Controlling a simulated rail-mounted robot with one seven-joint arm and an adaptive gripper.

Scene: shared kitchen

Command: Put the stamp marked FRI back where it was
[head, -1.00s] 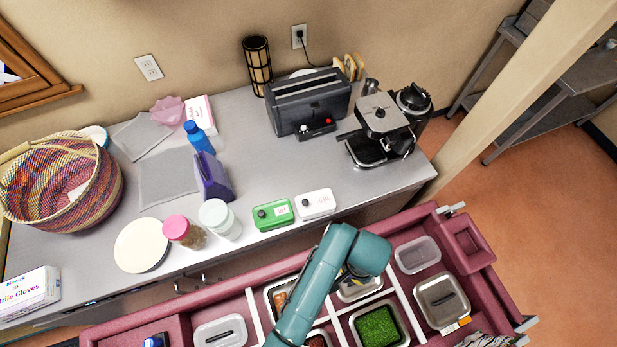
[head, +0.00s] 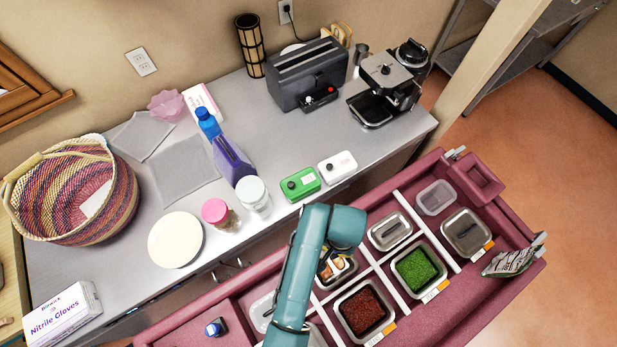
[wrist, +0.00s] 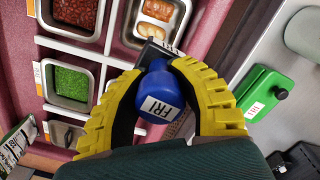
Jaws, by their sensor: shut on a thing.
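In the wrist view, a blue stamp (wrist: 163,92) with a white label reading FRI sits between the yellow ridged fingers of my gripper (wrist: 160,72). The fingers are closed around its rounded handle. The stamp's lower end is mostly hidden; a dark part shows behind it. In the head view my arm covers the gripper and the stamp. A green box (head: 300,184) with a black knob and a small label stands on the counter (head: 262,222), beside a similar white box (head: 338,167). The green box also shows in the wrist view (wrist: 258,92), right of my gripper.
The maroon cart (head: 432,322) holds trays of red (head: 362,309) and green (head: 416,269) filling, plus lidded containers. A small blue-topped item (head: 215,327) stands in its left compartment. Pink-lidded (head: 217,213) and white-lidded (head: 253,194) jars stand near the counter's front edge.

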